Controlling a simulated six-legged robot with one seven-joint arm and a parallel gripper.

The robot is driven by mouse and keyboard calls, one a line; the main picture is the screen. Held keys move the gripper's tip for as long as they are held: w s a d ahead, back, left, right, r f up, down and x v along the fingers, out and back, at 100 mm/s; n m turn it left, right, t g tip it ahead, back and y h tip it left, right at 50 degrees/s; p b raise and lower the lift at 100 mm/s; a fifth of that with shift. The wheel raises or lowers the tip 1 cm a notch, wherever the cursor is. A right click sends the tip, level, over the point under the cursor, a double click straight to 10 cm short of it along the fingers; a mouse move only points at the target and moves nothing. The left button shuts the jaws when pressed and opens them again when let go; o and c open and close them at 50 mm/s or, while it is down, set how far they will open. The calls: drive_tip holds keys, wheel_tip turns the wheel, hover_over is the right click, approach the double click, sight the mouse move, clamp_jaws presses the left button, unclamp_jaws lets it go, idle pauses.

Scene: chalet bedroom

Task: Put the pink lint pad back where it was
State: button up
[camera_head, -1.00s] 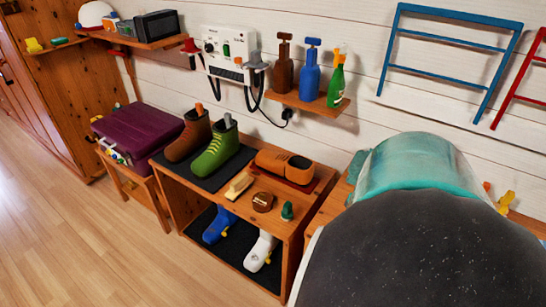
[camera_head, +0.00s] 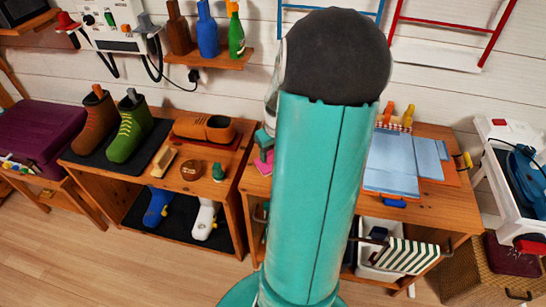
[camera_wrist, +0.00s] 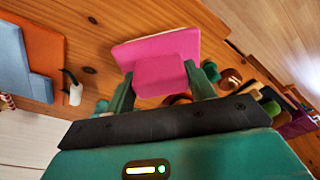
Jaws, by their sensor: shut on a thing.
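The pink lint pad (camera_wrist: 153,47) has a flat pink plate and a raised pink block. My gripper (camera_wrist: 162,80) is shut on the block, with a green finger at each side, in the wrist view. In the head view the pad (camera_head: 264,167) shows as a small pink patch under my gripper (camera_head: 264,148), over the left end of the wooden table (camera_head: 452,206). My arm hides part of this area. I cannot tell whether the pad touches the wood.
Left stands a shoe bench (camera_head: 237,175) with boots, an orange shoe, a brush and small tins. Right of my arm are blue folded cloth (camera_head: 393,160), a striped cloth (camera_head: 408,257) and a white stand with a blue iron (camera_head: 525,178). Floor in front of the bench is clear.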

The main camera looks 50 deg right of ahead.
drive_tip(key=shift+f, duration=1.35)
drive_tip(key=shift+f, duration=0.15)
drive_tip(key=o, duration=1)
drive_tip(key=shift+o, duration=0.2)
wheel_tip(320, 180, up, 12)
drive_tip(key=s, duration=0.1)
drive_tip(key=shift+s+a, duration=0.4)
